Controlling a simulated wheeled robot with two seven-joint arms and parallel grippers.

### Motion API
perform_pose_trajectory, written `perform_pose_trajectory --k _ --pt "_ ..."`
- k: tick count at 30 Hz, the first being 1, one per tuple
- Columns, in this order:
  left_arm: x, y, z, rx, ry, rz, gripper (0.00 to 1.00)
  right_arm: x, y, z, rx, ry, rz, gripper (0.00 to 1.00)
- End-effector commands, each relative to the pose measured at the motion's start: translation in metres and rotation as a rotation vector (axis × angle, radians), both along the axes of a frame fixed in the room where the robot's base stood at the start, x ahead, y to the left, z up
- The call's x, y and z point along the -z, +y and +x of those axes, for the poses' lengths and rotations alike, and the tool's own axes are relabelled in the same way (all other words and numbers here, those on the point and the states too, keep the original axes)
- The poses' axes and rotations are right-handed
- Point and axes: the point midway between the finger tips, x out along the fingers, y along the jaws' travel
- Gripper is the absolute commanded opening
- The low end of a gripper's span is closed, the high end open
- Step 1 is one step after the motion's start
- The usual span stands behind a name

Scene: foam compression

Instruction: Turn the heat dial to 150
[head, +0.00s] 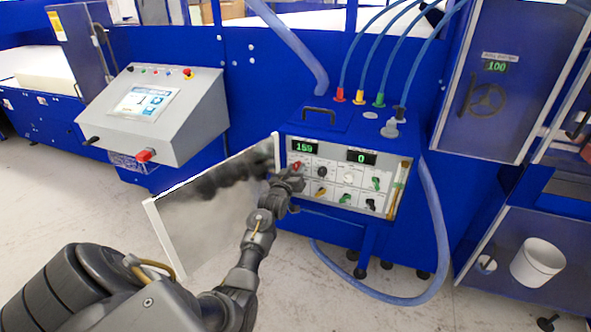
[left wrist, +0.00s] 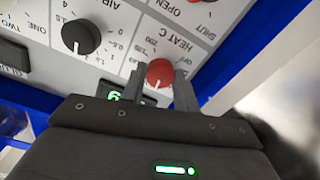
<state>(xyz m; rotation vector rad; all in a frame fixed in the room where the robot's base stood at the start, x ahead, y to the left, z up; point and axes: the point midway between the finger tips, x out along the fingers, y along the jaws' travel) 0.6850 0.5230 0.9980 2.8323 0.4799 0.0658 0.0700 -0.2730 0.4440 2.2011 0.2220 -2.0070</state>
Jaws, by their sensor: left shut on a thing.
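The red heat dial (left wrist: 160,73) sits on the grey control panel, beside the label "HEAT C". It also shows in the head view (head: 297,165), at the panel's upper left. My left gripper (left wrist: 157,78) is shut on the dial, one finger on each side. In the head view my left arm reaches in from below to the left gripper (head: 295,172) at the panel. A green display (head: 303,147) above the dial reads about 159. In the left wrist view most of this display is hidden behind my gripper. My right gripper is not in view.
A black air knob (left wrist: 80,36) is close beside my left gripper. A second display (head: 361,157) reads 0. An open white-edged door (head: 205,205) stands left of my forearm. A blue hose (head: 432,220) hangs at the panel's right.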

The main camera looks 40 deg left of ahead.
Motion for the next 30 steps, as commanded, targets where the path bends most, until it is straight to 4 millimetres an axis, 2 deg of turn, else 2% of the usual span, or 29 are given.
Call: perform_pose_trajectory --k 9,22,23,27,30 --pt "0.0001 0.0002 -0.0001 -0.001 -0.029 -0.088 0.07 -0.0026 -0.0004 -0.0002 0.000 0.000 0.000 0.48" --pt "0.0003 0.0002 -0.0001 -0.001 -0.033 -0.096 0.07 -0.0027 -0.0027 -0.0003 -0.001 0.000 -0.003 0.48" --pt "0.0003 0.0002 -0.0001 -0.001 -0.033 -0.096 0.34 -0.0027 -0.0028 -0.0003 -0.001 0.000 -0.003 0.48" --pt "0.0002 0.0001 0.0000 -0.001 -0.033 -0.095 0.52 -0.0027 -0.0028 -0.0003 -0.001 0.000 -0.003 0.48" --pt "0.0002 0.0001 0.0000 -0.001 -0.033 -0.095 0.52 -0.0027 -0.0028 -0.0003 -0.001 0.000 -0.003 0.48"
